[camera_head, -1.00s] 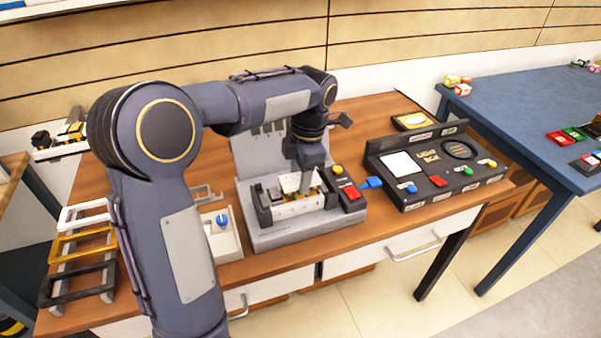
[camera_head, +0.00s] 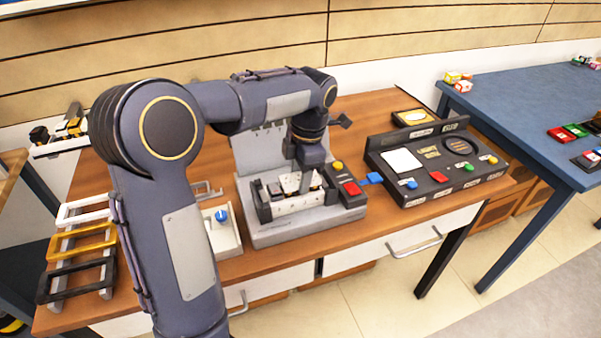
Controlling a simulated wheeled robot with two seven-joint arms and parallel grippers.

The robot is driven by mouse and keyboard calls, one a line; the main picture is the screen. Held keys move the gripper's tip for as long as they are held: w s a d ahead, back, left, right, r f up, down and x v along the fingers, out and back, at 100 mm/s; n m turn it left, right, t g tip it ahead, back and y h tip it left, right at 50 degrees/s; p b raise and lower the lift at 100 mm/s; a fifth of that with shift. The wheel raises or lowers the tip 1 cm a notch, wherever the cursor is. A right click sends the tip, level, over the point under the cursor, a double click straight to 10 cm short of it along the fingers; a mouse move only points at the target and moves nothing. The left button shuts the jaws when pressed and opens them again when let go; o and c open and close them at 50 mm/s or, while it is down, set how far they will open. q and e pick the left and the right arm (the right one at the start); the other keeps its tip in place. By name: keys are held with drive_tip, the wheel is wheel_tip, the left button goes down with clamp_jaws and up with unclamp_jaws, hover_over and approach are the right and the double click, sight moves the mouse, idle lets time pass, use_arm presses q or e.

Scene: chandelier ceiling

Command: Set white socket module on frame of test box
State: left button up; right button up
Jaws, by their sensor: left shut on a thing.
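The grey test box (camera_head: 262,240) stands on the wooden table, with an upright back panel (camera_head: 262,150) and a white frame (camera_head: 297,205) in its front part. My left arm comes in from the left and reaches down over the box. My left gripper (camera_head: 303,184) points down at the frame and is shut on the white socket module (camera_head: 289,182). The module is at the frame, partly hidden by the fingers. I cannot tell whether it lies flat or touches the frame. My right gripper is out of view.
Red and yellow buttons (camera_head: 351,188) sit on the box's right side. A dark light box (camera_head: 435,170) stands to the right. A white unit with a blue knob (camera_head: 222,216) and a rack of coloured frames (camera_head: 80,242) are to the left. Bare table lies in front.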

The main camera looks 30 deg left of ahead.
use_arm(q)
drive_tip(key=shift+f, duration=0.25)
idle(0.5)
drive_tip(key=o, duration=1.1)
drive_tip(key=shift+r+p, duration=2.9)
drive_tip(key=shift+r, duration=0.2)
